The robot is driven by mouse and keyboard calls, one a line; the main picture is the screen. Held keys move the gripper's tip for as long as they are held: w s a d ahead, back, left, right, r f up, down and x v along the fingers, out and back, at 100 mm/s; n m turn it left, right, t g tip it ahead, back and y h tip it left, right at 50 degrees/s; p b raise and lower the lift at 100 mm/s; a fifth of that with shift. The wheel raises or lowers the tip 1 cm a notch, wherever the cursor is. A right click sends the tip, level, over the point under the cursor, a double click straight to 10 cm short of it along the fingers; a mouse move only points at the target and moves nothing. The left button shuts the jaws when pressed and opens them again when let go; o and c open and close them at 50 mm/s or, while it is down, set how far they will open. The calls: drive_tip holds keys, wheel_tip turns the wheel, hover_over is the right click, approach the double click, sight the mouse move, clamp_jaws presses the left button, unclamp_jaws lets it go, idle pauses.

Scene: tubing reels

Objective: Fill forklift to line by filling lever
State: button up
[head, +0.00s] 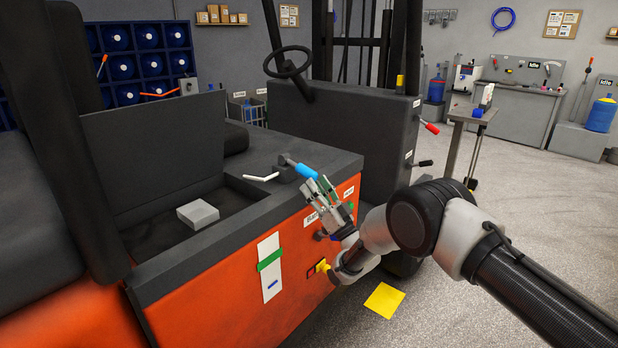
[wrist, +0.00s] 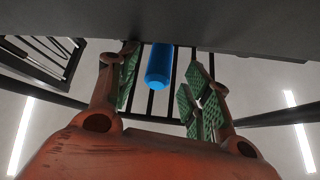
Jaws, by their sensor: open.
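The orange and black forklift (head: 225,262) fills the left and middle of the head view. A lever with a blue grip (head: 300,167) sits on its top edge near the front corner. In the wrist view the blue grip (wrist: 158,66) shows between my fingers, nearer the left one. My gripper (head: 322,188) is open, just below and right of the grip; contact cannot be told.
A grey box (head: 198,214) lies in the open bay. A white handle (head: 261,177) lies beside the lever. Yellow (head: 323,266) and red (head: 311,272) parts sit on the side panel. A yellow sheet (head: 384,300) lies on the floor.

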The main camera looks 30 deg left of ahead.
sight(307, 173)
drive_tip(key=v, duration=0.6)
drive_tip(key=shift+d+f, duration=0.25)
drive_tip(key=shift+d, duration=0.05)
drive_tip(key=shift+s, duration=0.1)
drive_tip(key=r+g, duration=0.1)
drive_tip(key=w+a+r+n+g+h, duration=0.1)
drive_tip(key=r, duration=0.1)
drive_tip(key=a+r+h, duration=0.1)
drive_tip(key=r, duration=0.1)
drive_tip(key=shift+w+a+n+g, duration=0.2)
drive_tip(key=shift+n+g, duration=0.1)
drive_tip(key=shift+g, duration=0.1)
drive_tip(key=x, duration=0.7)
drive_tip(key=shift+w+a+f, duration=0.1)
drive_tip(key=shift+a+f, duration=0.05)
drive_tip(key=shift+a, duration=0.15)
clamp_jaws()
